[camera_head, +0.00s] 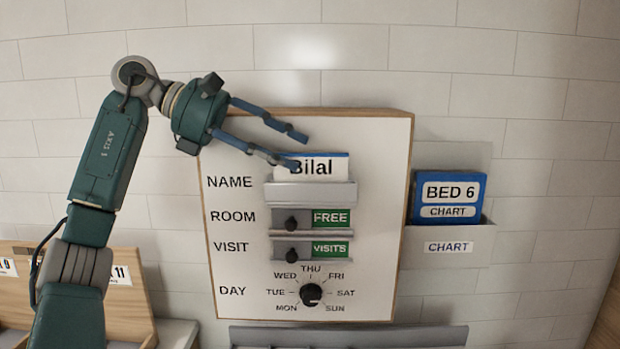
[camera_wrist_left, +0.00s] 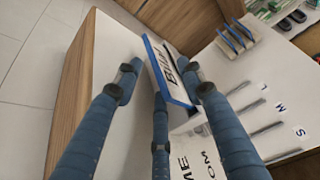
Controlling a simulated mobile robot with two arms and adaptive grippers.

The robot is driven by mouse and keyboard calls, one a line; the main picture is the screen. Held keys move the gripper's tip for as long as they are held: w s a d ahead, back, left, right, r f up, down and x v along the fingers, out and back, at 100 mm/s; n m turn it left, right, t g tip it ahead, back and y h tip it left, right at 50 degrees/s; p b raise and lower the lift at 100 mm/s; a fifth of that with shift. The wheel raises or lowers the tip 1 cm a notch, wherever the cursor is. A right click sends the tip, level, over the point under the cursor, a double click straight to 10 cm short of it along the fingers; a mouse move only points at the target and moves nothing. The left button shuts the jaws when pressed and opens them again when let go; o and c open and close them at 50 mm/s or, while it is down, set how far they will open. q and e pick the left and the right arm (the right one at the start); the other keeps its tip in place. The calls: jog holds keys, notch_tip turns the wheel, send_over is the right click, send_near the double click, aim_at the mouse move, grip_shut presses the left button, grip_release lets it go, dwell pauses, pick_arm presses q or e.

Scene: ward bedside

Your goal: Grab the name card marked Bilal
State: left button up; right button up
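The name card marked Bilal (camera_head: 322,168) is white with a blue top edge and stands upright in the grey NAME holder (camera_head: 312,194) on the white board. My left gripper (camera_head: 298,151) is open at the card's upper left. One finger overlaps the card's left end and another is above it. In the left wrist view, the card (camera_wrist_left: 166,73) shows between and beyond the spread fingers of the left gripper (camera_wrist_left: 160,88). No firm hold is visible, and contact cannot be told. The right gripper is not in view.
The board (camera_head: 232,262) has FREE and VISITS sliders and a day dial (camera_head: 311,294) below the card. A blue BED 6 chart (camera_head: 447,198) sits in a wall pocket (camera_head: 450,246) to the right. A wooden rack (camera_head: 135,290) stands lower left. Bare wall is above the board.

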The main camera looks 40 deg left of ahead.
aim_at(300, 158)
pick_arm(q)
jog(key=shift+x, duration=1.5)
jog(key=shift+a, duration=0.1)
jog(key=shift+c, duration=1.3)
jog(key=shift+r, duration=0.1)
grip_shut()
jog(key=shift+r, duration=0.15)
